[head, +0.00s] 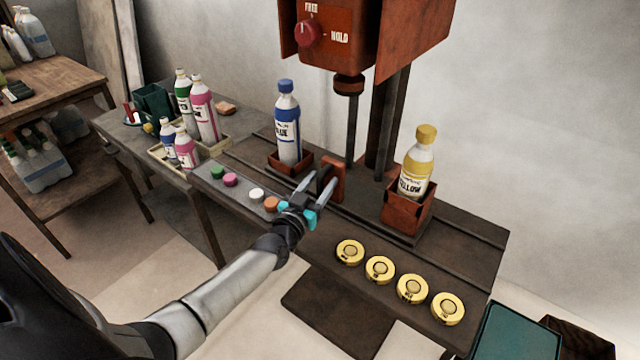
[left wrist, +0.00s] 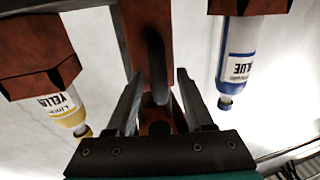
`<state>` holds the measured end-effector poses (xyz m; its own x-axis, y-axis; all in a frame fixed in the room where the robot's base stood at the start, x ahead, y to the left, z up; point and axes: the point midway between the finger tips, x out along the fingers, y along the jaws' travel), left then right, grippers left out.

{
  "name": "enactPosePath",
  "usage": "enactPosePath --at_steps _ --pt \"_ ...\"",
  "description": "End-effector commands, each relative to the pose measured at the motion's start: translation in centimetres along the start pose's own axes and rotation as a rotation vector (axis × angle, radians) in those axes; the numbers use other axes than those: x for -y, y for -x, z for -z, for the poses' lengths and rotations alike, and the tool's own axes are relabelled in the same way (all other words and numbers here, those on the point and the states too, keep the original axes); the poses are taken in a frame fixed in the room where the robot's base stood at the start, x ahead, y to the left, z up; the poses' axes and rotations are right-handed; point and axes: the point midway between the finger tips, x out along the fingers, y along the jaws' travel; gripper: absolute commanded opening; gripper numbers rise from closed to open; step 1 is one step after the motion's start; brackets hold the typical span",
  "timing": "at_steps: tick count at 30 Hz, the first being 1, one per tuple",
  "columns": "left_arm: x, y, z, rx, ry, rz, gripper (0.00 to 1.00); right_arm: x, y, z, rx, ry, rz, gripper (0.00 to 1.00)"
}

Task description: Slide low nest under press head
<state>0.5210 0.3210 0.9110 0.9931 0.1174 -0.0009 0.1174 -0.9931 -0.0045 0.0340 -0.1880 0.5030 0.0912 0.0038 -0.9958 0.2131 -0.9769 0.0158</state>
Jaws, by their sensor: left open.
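The low nest (head: 289,164) is a shallow rust-red holder on the left of the bench slide, with a blue-capped bottle (head: 287,122) upright in it. A taller red nest (head: 408,214) on the right holds a yellow bottle (head: 416,165). The press head (head: 349,85) hangs above the gap between them. A red upright handle (head: 332,180) stands between the nests. My left gripper (head: 318,184) is open at the handle. In the left wrist view the handle (left wrist: 152,45) shows between the open fingers; contact cannot be told. My right gripper is not in view.
A red press housing (head: 366,35) carries a FREE/HOLD knob (head: 309,33). Yellow discs (head: 380,269) and coloured caps (head: 231,180) lie along the bench front. A crate (head: 209,152) with bottles stands at the left.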

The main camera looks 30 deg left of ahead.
Motion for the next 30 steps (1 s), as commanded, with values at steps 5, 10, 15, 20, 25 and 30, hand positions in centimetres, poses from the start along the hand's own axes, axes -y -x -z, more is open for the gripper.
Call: enactPosePath --at_steps 5,10,15,20,25,30 --pt "0.01 0.00 0.03 0.000 0.000 0.000 0.51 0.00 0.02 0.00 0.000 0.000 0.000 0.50" --pt "0.01 0.01 0.04 -0.001 0.000 0.000 0.32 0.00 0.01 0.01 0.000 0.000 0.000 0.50" --pt "0.02 0.02 0.03 -0.001 0.000 0.000 0.13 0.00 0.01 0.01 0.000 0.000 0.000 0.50" --pt "0.02 0.03 0.03 -0.001 0.000 0.000 0.00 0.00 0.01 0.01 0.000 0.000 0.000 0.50" --pt "0.01 0.03 0.03 -0.001 0.000 0.000 0.00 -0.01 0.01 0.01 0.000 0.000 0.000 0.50" --pt "0.02 0.03 0.03 -0.001 0.000 0.001 0.00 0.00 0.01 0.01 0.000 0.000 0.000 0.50"
